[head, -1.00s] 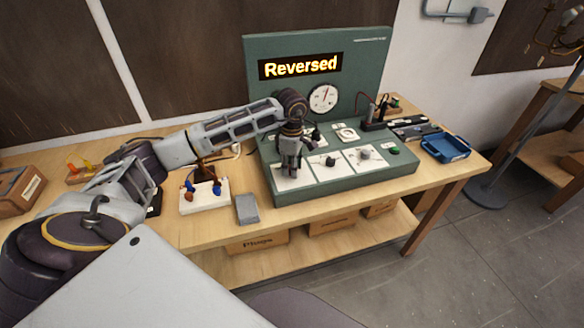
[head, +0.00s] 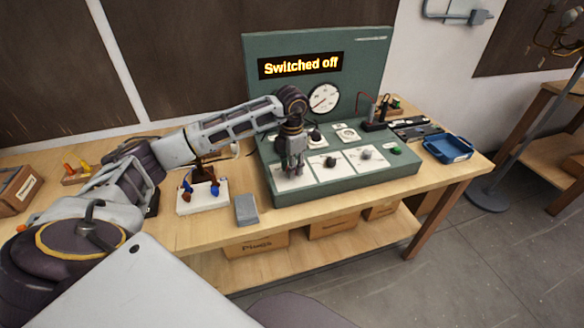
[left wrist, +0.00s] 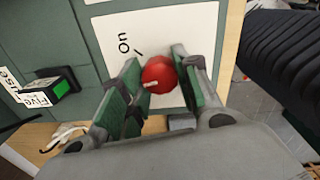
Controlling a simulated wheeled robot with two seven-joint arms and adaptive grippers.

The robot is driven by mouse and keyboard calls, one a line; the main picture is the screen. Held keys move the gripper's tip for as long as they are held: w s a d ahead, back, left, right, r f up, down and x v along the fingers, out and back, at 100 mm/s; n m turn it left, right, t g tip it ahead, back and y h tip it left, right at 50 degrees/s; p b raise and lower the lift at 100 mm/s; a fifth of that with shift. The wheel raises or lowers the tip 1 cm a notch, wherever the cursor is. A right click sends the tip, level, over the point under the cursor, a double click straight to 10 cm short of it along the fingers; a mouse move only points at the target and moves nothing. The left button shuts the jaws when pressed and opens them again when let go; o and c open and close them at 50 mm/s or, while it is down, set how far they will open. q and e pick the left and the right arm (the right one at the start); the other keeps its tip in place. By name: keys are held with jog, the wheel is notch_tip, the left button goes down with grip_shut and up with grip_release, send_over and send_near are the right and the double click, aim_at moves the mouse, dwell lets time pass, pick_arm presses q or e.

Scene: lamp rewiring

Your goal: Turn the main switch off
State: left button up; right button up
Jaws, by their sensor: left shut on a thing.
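The main switch is a red knob (left wrist: 158,73) with a pale pointer mark, on a white plate (left wrist: 110,30) with the word "On" and a tick. My left gripper (left wrist: 152,88) has its green-padded fingers on either side of the knob, shut on it. In the head view my left gripper (head: 291,170) reaches down onto the left front plate of the green test panel (head: 340,186) and hides the knob. The panel's display (head: 300,66) reads "Switched off". The knob's pointer does not line up with the "On" tick. My right gripper is not in view.
The panel also has a dial gauge (head: 323,98), other knobs (head: 331,161) and a green button (head: 396,150). A blue tray (head: 447,147) stands to the right. A grey block (head: 246,209) and a white terminal board (head: 203,197) lie left of the panel.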

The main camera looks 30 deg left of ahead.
pick_arm(q)
jog(key=n, duration=0.6)
jog(key=shift+n+b, duration=0.35)
jog(key=shift+n, duration=0.05)
dwell(0.4)
jog(key=o, duration=1)
jog(key=shift+r, duration=6.05)
jog(key=shift+f, duration=0.1)
